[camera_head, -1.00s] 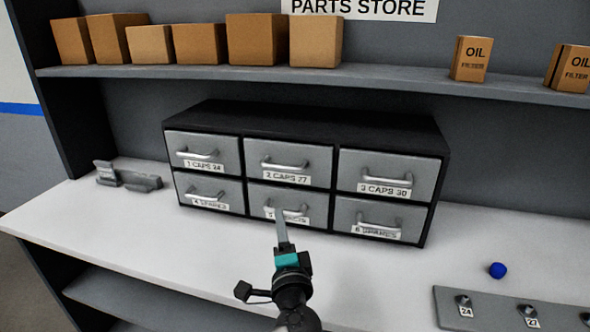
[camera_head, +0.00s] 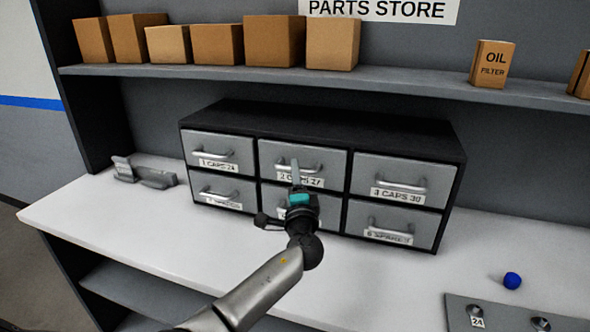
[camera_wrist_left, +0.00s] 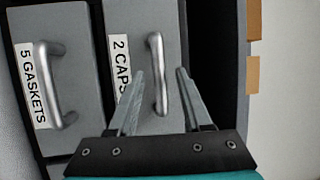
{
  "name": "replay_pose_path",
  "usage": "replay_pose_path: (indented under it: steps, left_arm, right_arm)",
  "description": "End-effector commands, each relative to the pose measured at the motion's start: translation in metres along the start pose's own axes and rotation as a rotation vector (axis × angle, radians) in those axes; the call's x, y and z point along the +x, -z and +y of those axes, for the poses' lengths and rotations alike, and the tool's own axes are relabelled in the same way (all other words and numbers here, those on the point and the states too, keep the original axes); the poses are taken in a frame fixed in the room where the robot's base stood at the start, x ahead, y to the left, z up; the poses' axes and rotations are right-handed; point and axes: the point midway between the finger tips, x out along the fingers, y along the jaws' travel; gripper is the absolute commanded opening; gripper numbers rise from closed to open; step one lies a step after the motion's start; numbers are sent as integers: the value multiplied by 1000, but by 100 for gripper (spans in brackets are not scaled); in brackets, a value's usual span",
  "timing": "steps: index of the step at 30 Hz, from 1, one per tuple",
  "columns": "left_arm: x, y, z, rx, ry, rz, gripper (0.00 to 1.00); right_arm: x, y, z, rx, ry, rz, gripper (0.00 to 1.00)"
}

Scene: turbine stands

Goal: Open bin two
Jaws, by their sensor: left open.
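Bin two is the top middle drawer (camera_head: 333,163) of a black cabinet, with a grey front labelled "2 CAPS 27" and a silver bar handle. It is shut. My left gripper (camera_head: 296,168) is in front of it, over part of the label and handle. In the left wrist view the gripper (camera_wrist_left: 158,85) is open, with its two fingers on either side of the handle (camera_wrist_left: 158,60) in the picture. I cannot tell whether they touch it. The "5 GASKETS" drawer (camera_wrist_left: 80,90) shows beside it there. My right gripper is not in view.
The cabinet (camera_head: 330,125) stands on a white bench (camera_head: 110,225) with a grey bracket (camera_head: 145,175) at left. A blue ball (camera_head: 512,281) and a grey peg plate (camera_head: 500,312) lie at right. A shelf with boxes runs above.

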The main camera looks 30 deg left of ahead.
Motion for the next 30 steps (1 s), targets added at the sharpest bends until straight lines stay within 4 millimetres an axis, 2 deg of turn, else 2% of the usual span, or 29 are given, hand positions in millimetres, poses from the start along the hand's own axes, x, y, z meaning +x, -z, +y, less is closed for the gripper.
replay_pose_path:
  steps: [6, 18, 30]
  left_arm:
    - [18, 1, 0, 0, 0, 1, 50]
    - [22, 1, 0, -1, -1, 1, 48]
    - [22, 0, 0, 0, -1, 1, 4]
  right_arm:
    - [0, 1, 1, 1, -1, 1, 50]
    - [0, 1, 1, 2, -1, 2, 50]
    - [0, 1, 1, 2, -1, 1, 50]
